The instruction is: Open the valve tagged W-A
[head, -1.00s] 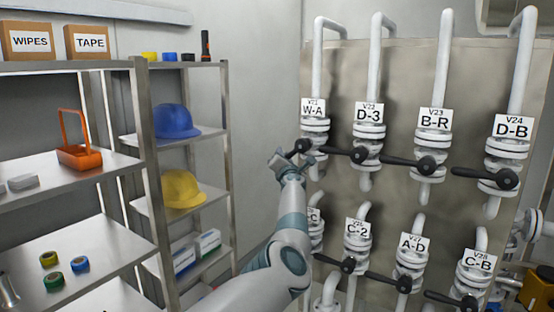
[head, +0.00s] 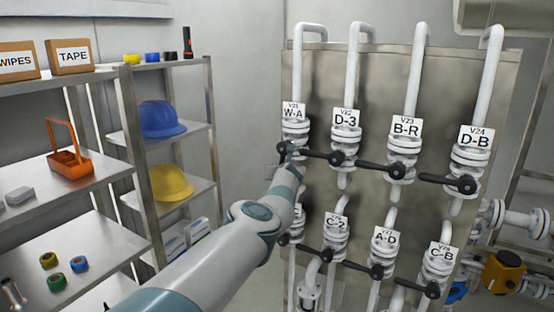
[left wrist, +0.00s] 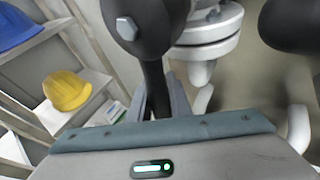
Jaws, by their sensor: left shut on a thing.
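The valve tagged W-A (head: 293,112) is at the top left of the pipe panel, a white valve with a black lever. In the left wrist view the lever's black hub (left wrist: 145,25) is at top centre, and its bar (left wrist: 155,75) runs down from it. My left gripper (head: 287,164) is just below the hub in the head view. It is shut on the lever bar, which passes between the fingers (left wrist: 160,100). The lever points roughly downward, partly hidden by my gripper. My right gripper is not in view.
Valves D-3 (head: 345,118), B-R (head: 405,128) and D-B (head: 475,137) stand to the right, their black levers pointing left. The D-3 lever (head: 318,154) ends close to my gripper. A lower valve row includes C-2 (head: 336,222). Shelves with a yellow helmet (head: 171,183) stand left.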

